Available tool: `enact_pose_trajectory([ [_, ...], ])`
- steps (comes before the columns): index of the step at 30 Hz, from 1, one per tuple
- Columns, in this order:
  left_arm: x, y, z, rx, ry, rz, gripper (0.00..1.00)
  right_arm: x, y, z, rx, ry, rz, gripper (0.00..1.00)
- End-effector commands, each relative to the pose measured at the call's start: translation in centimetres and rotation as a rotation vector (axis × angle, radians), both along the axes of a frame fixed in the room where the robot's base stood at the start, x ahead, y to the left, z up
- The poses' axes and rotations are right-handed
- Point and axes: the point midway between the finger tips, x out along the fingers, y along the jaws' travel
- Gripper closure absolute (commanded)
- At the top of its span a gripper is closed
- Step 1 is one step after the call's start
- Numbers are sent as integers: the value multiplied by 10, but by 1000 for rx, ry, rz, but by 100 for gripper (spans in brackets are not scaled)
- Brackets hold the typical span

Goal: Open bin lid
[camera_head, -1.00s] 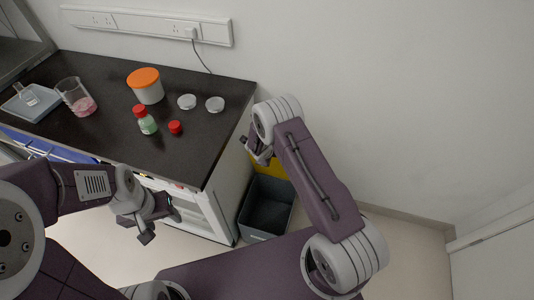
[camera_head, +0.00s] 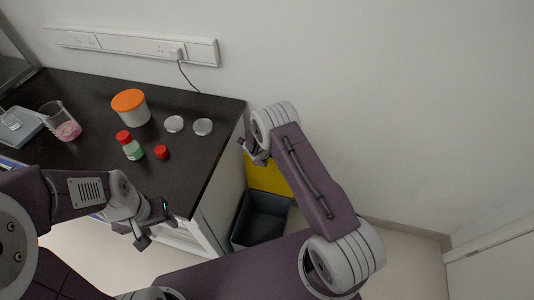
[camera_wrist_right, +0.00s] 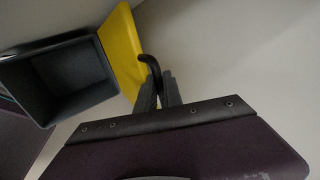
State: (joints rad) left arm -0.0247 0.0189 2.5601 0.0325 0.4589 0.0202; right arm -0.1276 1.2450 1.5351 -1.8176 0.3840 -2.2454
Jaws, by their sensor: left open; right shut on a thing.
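The dark grey bin (camera_head: 262,217) stands on the floor beside the right end of the counter, its inside visible and looking empty. Its yellow lid (camera_head: 268,179) is raised, standing up at the bin's wall side. In the right wrist view the open bin (camera_wrist_right: 70,78) is at the left, with the lid (camera_wrist_right: 121,50) along its edge and a black handle (camera_wrist_right: 151,64) beside it. My right gripper (camera_wrist_right: 158,88) is shut on this handle; it shows partly in the head view (camera_head: 256,150). My left gripper (camera_head: 155,222) is open and empty in front of the counter.
The black counter (camera_head: 205,150) holds an orange-lidded jar (camera_head: 131,108), a red-capped bottle (camera_head: 131,147), a red cap (camera_head: 161,152), two round pale lids and a beaker (camera_head: 62,122). A wall (camera_head: 380,100) stands behind; floor at the right is clear.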

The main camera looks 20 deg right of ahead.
Motion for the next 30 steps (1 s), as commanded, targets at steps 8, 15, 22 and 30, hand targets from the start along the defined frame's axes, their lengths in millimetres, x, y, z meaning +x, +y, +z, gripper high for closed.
enact_pose_trajectory([
  [8,0,0,0,0,0,0,44,-1,0,-1,0,3,1,68],
  [15,0,0,0,0,0,0,44,-1,0,-1,1,3,0,68],
  [22,0,0,1,0,0,0,44,-4,3,5,1,3,2,68],
  [30,0,0,6,0,0,0,44,-29,20,56,-1,-3,1,68],
])
